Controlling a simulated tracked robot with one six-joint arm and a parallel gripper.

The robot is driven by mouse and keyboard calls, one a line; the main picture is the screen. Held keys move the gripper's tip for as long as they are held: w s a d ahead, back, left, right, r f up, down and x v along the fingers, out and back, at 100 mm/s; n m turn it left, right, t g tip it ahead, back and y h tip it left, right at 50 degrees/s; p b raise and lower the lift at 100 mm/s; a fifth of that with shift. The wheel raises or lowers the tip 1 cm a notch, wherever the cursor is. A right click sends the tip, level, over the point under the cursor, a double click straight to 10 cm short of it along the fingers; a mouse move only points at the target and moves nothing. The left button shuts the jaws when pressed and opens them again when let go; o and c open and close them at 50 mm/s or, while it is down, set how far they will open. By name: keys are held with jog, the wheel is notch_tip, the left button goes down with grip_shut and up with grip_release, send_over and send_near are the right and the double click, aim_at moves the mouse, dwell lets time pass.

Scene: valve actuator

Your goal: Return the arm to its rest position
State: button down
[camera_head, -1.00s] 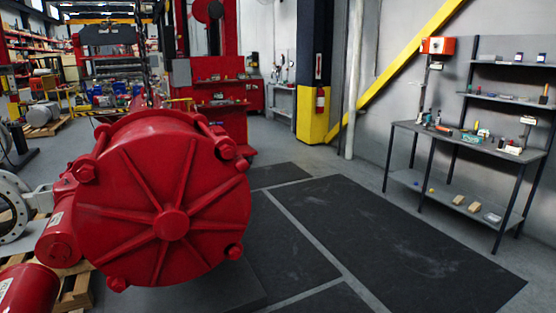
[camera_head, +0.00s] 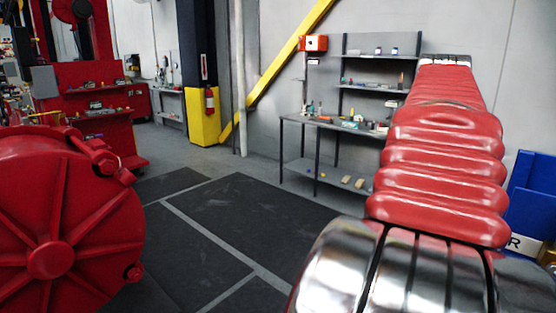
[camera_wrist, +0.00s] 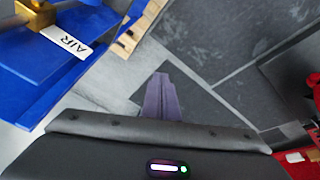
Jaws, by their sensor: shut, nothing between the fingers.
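My arm (camera_head: 440,150), with a red ribbed sleeve and shiny metal bands, rises on the right of the head view. Its far end narrows near the top, and my gripper is not visible there. In the wrist view my gripper (camera_wrist: 160,80) shows as dark purplish fingers, shut and empty, pointing over the floor. No object touches the fingers. The large round red valve actuator (camera_head: 50,260), with radial ribs and a central hub, stands at the left of the head view, apart from my arm.
A blue unit (camera_wrist: 60,70) with an "AIR" label is at the wrist view's upper left; blue panels (camera_head: 535,200) stand right of my arm. A grey workbench (camera_head: 340,125) with small tools stands by the wall. Dark floor mats (camera_head: 250,215) lie clear. A yellow-based column (camera_head: 204,125) stands behind.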

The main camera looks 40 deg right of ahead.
jog(key=w+a+f+n+t, duration=0.1)
jog(key=w+a+f+n, duration=0.25)
jog(key=w+a, duration=0.65)
jog(key=w+a+f+n+t, duration=0.15)
jog(key=w+a+f, duration=0.35)
jog(key=w+a, duration=0.6)
jog(key=s+a+f+n+y, duration=0.1)
jog(key=a+f, duration=0.3)
jog(key=a, duration=0.4)
jog(key=s+a+f+n+t+y, duration=0.1)
jog(key=s+a+f+n, duration=0.2)
jog(key=a, duration=0.6)
jog(key=s+a+f+n+t+y, duration=0.1)
jog(key=a+f, duration=0.3)
jog(key=a, duration=0.4)
jog(key=shift+s+a+f+n+y, duration=0.3)
jog(key=shift+s+a+n, duration=0.15)
jog(key=shift+s, duration=0.2)
